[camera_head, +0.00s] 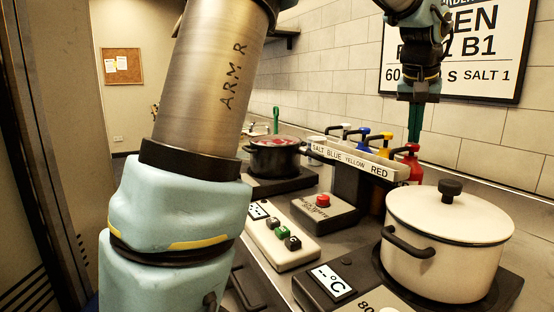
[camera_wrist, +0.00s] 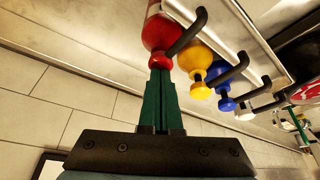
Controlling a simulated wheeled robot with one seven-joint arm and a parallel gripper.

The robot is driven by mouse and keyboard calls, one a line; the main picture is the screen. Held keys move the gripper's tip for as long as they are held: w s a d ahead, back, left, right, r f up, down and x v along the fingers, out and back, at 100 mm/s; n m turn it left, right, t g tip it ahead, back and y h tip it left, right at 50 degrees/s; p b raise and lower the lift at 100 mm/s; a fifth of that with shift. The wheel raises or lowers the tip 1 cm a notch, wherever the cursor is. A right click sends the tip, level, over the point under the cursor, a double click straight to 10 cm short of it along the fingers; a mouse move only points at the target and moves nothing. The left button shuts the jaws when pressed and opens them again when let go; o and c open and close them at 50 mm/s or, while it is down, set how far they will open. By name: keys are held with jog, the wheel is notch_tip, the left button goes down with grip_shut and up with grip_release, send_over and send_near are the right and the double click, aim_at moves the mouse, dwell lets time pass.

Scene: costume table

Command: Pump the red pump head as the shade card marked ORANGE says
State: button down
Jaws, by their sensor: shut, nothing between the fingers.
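The red pump head (camera_head: 411,148) tops the rightmost bottle, behind the label strip (camera_head: 352,160) reading SALT, BLUE, YELLOW, RED. It also shows in the wrist view (camera_wrist: 160,62). My gripper (camera_head: 415,139) points down with its green fingers shut and empty. Its fingertips (camera_wrist: 160,72) are right at the top of the red pump head; I cannot tell whether they touch it. The wall board (camera_head: 462,48) is partly hidden by my arm; "EN", "B1", "60" and "SALT 1" are readable. I see no card marked ORANGE.
Yellow (camera_head: 384,142), blue (camera_head: 362,134) and white (camera_head: 343,130) pumps stand left of the red one. A cream lidded pot (camera_head: 440,250) stands close in front. A dark pot (camera_head: 273,158) and button boxes (camera_head: 323,215) occupy the counter.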

jog(key=shift+r+p, duration=1.15)
jog(key=shift+r, duration=0.1)
notch_tip(320, 180, up, 6)
jog(key=p, duration=0.5)
